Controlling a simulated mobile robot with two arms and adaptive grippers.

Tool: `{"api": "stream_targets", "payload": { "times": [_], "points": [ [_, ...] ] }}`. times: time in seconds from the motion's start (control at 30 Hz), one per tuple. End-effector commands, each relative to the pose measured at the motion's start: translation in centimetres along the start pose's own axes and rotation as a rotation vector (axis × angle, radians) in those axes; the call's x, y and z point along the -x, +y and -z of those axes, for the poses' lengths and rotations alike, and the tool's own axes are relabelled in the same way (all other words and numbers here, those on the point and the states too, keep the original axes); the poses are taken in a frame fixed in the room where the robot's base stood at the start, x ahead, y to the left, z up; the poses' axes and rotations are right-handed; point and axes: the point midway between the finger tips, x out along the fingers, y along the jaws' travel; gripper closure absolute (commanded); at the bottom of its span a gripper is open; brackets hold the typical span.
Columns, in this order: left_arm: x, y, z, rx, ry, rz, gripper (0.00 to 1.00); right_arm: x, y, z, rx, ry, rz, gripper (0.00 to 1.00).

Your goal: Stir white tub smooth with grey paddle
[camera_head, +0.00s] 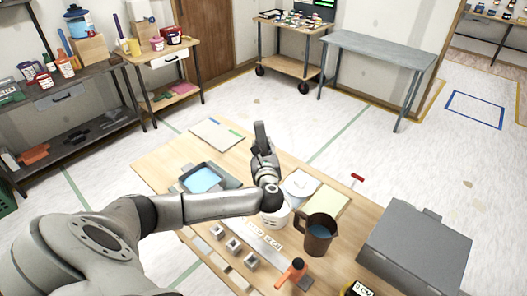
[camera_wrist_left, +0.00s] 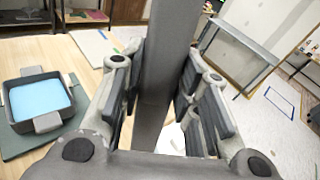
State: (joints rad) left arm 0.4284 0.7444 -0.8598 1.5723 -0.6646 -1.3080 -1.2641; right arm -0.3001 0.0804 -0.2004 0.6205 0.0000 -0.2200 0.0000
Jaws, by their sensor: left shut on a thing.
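The white tub (camera_head: 276,219) stands on the wooden table just below my left wrist in the head view, its upper part hidden by my arm. A white patch, perhaps the tub, shows low in the left wrist view (camera_wrist_left: 172,140). My left gripper (camera_head: 264,165) is shut on the grey paddle (camera_wrist_left: 166,75), whose grey shaft stands between the fingers and sticks up above them in the head view (camera_head: 262,135). The paddle's lower end is hidden, so I cannot tell whether it is inside the tub. My right gripper is not in view.
A brown mug (camera_head: 318,236) with blue liquid stands right of the tub. A blue-filled tray (camera_head: 203,179) lies left.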

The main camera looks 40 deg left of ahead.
Motion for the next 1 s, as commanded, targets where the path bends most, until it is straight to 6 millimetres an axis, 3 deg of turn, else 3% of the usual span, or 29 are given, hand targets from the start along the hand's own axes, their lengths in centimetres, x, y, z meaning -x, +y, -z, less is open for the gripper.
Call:
{"api": "stream_targets", "payload": {
  "times": [0.4, 1.0],
  "points": [
    [0.0, -0.1, -0.2, 0.002, -0.002, 0.000, 1.00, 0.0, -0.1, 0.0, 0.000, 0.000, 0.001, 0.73],
    [0.6, -0.7, -5.0, 0.001, -0.003, 0.000, 1.00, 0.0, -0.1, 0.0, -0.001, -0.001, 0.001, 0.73]
  ]
}}
